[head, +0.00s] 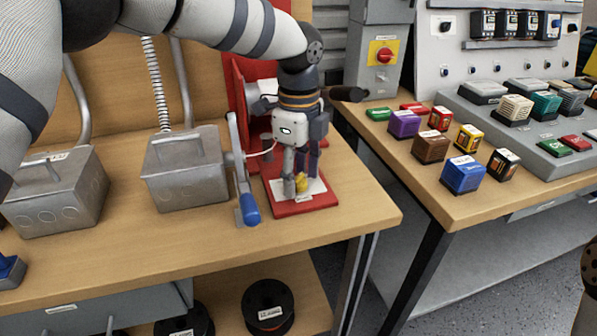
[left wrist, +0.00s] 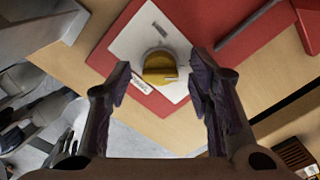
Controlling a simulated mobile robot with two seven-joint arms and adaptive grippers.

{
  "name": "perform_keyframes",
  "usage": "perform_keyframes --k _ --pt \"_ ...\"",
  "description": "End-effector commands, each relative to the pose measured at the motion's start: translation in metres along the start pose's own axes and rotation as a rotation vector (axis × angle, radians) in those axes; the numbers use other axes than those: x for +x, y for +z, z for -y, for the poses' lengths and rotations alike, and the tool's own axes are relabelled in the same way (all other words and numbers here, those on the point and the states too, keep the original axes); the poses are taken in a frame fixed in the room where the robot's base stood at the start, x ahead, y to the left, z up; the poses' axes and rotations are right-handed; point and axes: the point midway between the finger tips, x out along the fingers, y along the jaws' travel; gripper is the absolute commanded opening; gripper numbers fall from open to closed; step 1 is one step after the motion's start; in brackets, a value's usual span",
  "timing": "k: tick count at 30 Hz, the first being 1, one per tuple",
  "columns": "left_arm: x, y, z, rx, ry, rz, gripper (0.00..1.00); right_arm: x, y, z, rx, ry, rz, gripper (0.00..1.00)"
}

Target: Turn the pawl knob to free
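The pawl knob is a small yellow knob (left wrist: 160,67) on a white label plate (left wrist: 128,45), which lies on a red base (left wrist: 97,62). In the head view the yellow knob (head: 301,182) shows low beside my fingers, partly hidden by them. My left gripper (head: 298,184) points down over the red base (head: 305,207). In the left wrist view my left gripper (left wrist: 164,92) is open, its two fingers apart with the knob visible ahead between them. I cannot tell whether a finger touches it. My right gripper is not clearly in view.
A crank handle with a blue grip (head: 250,209) stands just left of the red base. Grey metal boxes (head: 187,185) are further left on the wooden bench. A second bench at right holds several coloured blocks (head: 463,175). A gap separates the benches.

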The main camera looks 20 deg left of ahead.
Motion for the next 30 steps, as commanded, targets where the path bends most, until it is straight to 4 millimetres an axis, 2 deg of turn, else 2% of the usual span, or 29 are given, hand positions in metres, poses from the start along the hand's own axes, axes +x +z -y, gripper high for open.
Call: perform_keyframes --k 1,6,17,23,30 --pt "0.0 0.0 0.0 0.0 0.0 0.0 0.36 0.0 0.0 0.0 0.0 0.0 0.0 0.4" --pt "0.0 0.0 0.0 0.0 0.0 0.0 0.0 0.0 0.0 0.0 0.0 0.0 0.0 0.4" --pt "-0.001 0.0 0.0 -0.046 -0.002 0.002 0.0 -0.003 -0.002 0.0 0.0 0.0 -0.008 0.4" --pt "-0.003 0.0 0.0 -0.169 -0.002 0.003 0.0 -0.009 -0.005 0.0 0.0 -0.001 -0.025 0.4" --pt "-0.003 0.0 0.0 -0.391 -0.003 0.002 0.0 -0.017 -0.01 0.001 0.001 -0.002 -0.048 0.4"
